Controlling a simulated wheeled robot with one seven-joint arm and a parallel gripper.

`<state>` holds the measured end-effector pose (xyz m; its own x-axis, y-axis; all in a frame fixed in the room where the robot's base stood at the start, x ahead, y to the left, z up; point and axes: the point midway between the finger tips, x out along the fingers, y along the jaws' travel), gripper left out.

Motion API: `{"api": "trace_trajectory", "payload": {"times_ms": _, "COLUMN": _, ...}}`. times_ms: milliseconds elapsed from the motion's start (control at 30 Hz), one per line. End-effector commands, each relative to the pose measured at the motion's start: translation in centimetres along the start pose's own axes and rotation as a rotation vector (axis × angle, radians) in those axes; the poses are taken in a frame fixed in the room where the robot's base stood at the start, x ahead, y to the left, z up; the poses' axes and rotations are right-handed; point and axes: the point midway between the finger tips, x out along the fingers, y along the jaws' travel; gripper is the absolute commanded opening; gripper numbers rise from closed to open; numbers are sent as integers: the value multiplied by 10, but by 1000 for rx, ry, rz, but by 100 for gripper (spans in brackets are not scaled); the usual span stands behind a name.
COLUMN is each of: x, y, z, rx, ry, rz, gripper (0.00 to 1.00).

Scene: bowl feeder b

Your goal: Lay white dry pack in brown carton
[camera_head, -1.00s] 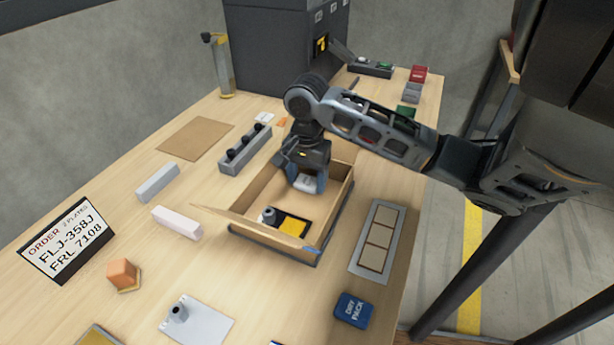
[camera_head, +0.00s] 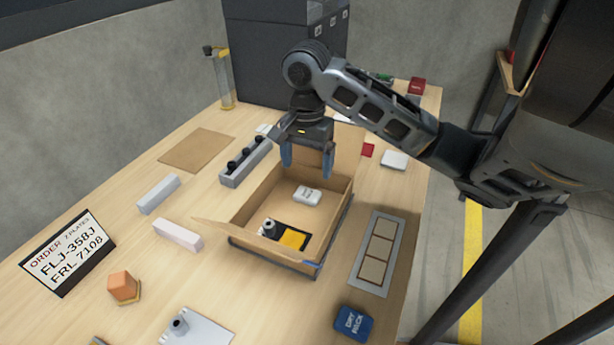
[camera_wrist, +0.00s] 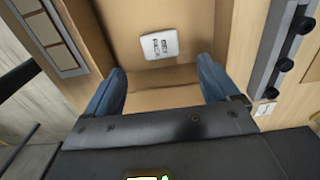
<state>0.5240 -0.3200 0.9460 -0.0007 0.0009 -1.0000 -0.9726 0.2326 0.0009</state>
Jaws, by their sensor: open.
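The white dry pack (camera_head: 307,195) lies flat on the floor of the open brown carton (camera_head: 258,191), towards its back part. It also shows in the wrist view (camera_wrist: 159,44), with its printed face up. My gripper (camera_head: 307,172) is above the back end of the carton, fingers pointing down. Its two blue fingers are wide apart with nothing between them, and they are clear of the pack. In the wrist view the gripper (camera_wrist: 160,88) is open over the carton.
A black and yellow item (camera_head: 292,238) and a small grey cylinder (camera_head: 268,227) are at the carton's front end. A grey holder with black knobs (camera_head: 246,163) stands left, a grey tray (camera_head: 378,253) right. A blue dry pack (camera_head: 353,323) lies at the front right.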

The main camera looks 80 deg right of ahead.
Motion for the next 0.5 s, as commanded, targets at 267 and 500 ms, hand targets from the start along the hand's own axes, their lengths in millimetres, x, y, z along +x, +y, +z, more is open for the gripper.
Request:
{"api": "trace_trajectory", "payload": {"times_ms": 267, "x": -35, "y": 0, "z": -1, "rx": 0, "ry": 3, "rz": 0, "gripper": 88}}
{"api": "trace_trajectory", "payload": {"times_ms": 500, "x": -38, "y": 0, "z": 0, "rx": 1, "ry": 1, "rz": 0, "gripper": 88}}
